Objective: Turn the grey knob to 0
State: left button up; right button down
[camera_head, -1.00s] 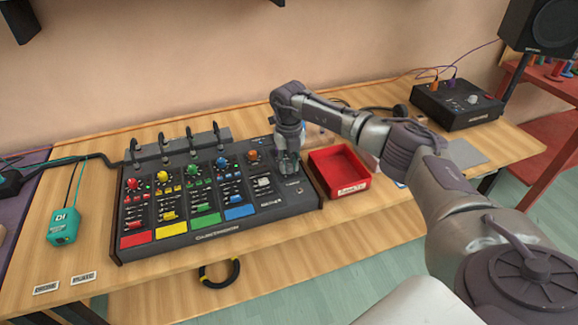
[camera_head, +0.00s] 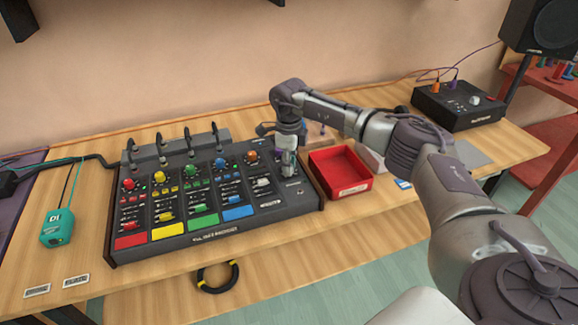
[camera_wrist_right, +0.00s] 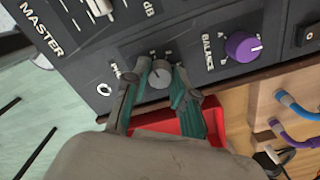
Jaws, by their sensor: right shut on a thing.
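The grey knob (camera_wrist_right: 160,73) is on the dark mixer panel, between the purple BALANCE knob and a jack socket. In the right wrist view my right gripper (camera_wrist_right: 158,80) has its two green-lined fingers shut around it, one on each side. The scale marks around the knob are small and partly covered, so I cannot read its setting. In the head view my right gripper (camera_head: 288,168) reaches down onto the right end of the mixer (camera_head: 215,205) and hides the knob. My left gripper is in neither view.
A purple knob (camera_wrist_right: 242,47) sits close beside the grey one. A red tray (camera_head: 341,172) stands just right of the mixer. Several cables (camera_head: 190,143) rise from the mixer's back.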

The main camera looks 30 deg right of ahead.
jog(key=n, duration=0.3)
jog(key=shift+w+n+b, duration=0.1)
jog(key=shift+n+b, duration=0.2)
jog(key=shift+b, duration=0.05)
jog(key=shift+r+n+b, duration=0.1)
jog(key=shift+n+b, duration=0.2)
jog(key=shift+n, duration=1.6)
jog(key=c, duration=0.9)
grip_release()
jog(key=shift+c, duration=0.2)
notch_tip(320, 180, up, 12)
